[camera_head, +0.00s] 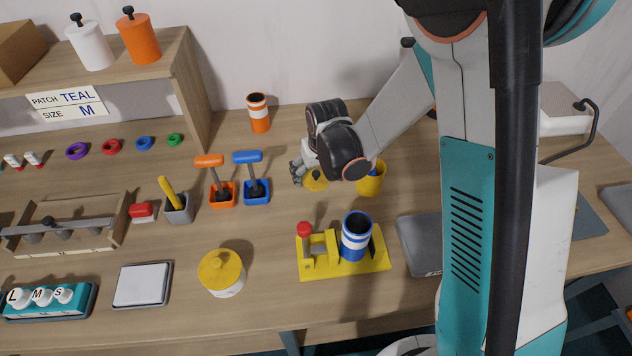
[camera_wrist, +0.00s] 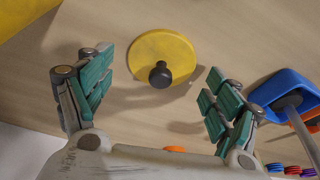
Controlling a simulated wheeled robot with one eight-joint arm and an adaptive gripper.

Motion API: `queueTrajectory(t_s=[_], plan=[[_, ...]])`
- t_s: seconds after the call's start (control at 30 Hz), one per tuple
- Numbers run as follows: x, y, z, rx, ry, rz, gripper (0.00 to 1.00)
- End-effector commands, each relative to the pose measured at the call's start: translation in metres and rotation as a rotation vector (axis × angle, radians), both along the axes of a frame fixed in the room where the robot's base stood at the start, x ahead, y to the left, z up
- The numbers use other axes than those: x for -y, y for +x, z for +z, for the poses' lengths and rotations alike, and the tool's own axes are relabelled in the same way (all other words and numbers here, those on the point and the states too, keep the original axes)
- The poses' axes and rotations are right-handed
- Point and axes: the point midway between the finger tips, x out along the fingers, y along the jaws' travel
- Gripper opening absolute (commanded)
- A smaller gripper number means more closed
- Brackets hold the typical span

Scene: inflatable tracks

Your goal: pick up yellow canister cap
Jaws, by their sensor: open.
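The yellow canister cap (camera_wrist: 150,50) is a round yellow disc with a black knob (camera_wrist: 160,75). In the head view the cap (camera_head: 315,181) lies on the table, partly hidden by my wrist. My gripper (camera_wrist: 160,66) is open, its two teal-padded fingers spread to the left and right of the cap, with visible gaps on both sides. Nothing is held. In the head view my gripper (camera_head: 297,172) is beside the cap, and its fingers are only partly seen. A yellow canister (camera_head: 371,180) stands just right of my wrist.
A blue holder (camera_head: 257,193) and an orange holder (camera_head: 222,196) with scoop-like tools stand left of my gripper. An orange-and-white striped cup (camera_head: 259,113) stands behind. A yellow fixture (camera_head: 345,265) and a white jar with yellow lid (camera_head: 222,274) are nearer the front.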

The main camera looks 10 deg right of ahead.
Motion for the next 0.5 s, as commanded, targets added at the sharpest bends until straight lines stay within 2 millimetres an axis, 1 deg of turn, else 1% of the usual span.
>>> queueTrajectory(t_s=[0.03,0.07,0.23,0.27,0.3,0.37,0.43,0.5], plan=[[-0.0003,0.0009,-0.0049,0.000,0.000,0.000,0.83],[-0.0003,0.0011,-0.0056,0.000,0.000,0.000,0.83],[-0.0004,0.0009,-0.0046,0.000,0.000,0.000,0.83],[-0.0004,0.0009,-0.0046,0.000,0.000,0.000,0.81],[-0.0004,0.0009,-0.0045,0.000,0.000,0.000,0.72],[-0.0004,0.0010,-0.0045,0.000,0.000,0.000,0.61],[-0.0004,0.0010,-0.0045,0.000,0.000,0.000,0.48],[-0.0004,0.0010,-0.0045,0.000,0.000,0.000,0.47]])
